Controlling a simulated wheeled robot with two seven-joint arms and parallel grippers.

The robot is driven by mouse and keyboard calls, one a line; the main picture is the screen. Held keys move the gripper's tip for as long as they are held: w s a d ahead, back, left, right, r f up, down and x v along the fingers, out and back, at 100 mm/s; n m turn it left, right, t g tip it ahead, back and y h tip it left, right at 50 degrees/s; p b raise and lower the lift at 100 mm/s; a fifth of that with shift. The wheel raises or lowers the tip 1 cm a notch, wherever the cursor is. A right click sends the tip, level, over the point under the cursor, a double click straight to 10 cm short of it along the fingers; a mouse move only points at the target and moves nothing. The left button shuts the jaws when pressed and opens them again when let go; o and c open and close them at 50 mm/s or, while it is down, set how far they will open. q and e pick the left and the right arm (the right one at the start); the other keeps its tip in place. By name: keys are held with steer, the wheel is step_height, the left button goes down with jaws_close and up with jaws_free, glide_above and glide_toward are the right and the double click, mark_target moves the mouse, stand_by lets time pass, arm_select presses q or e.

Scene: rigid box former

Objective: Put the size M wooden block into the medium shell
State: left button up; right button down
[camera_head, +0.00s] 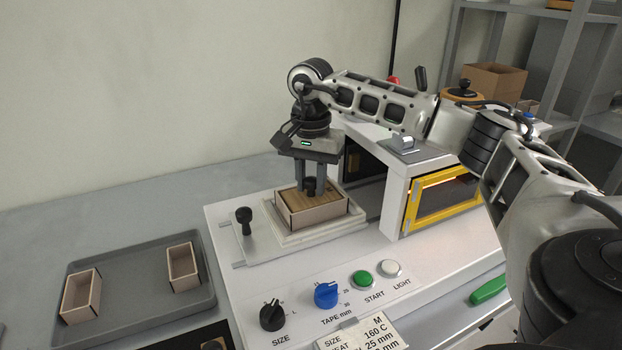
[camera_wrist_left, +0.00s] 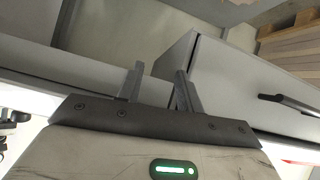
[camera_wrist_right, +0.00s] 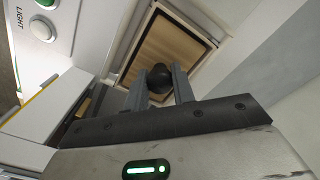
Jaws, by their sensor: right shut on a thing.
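The wooden block (camera_head: 291,200) has a black knob (camera_wrist_right: 159,78) on top and sits within the walls of the pale medium shell (camera_head: 318,217) on the machine's white plate. Its wooden top also shows inside the shell in the right wrist view (camera_wrist_right: 165,50). Whether the block rests fully on the shell's bottom is hidden. My right gripper (camera_head: 309,188) points down over the shell and is shut on the knob. My left gripper (camera_wrist_left: 156,80) shows only in the left wrist view, open and empty, away from the block.
A grey tray (camera_head: 137,322) at left holds two other open shells (camera_head: 81,296) (camera_head: 183,267). A control panel with a blue dial (camera_head: 326,294) and green button (camera_head: 362,280) lies in front. The yellow-framed window (camera_head: 445,195) stands close right of the shell.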

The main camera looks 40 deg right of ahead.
mark_target(311, 177)
steer(key=shift+f, duration=0.2)
steer(key=c, duration=1.2)
jaws_free()
steer(key=shift+o, duration=0.2)
steer(key=shift+r, duration=0.1)
step_height(311, 177, up, 12)
steer(key=p, duration=0.1)
steer(key=shift+r, duration=0.15)
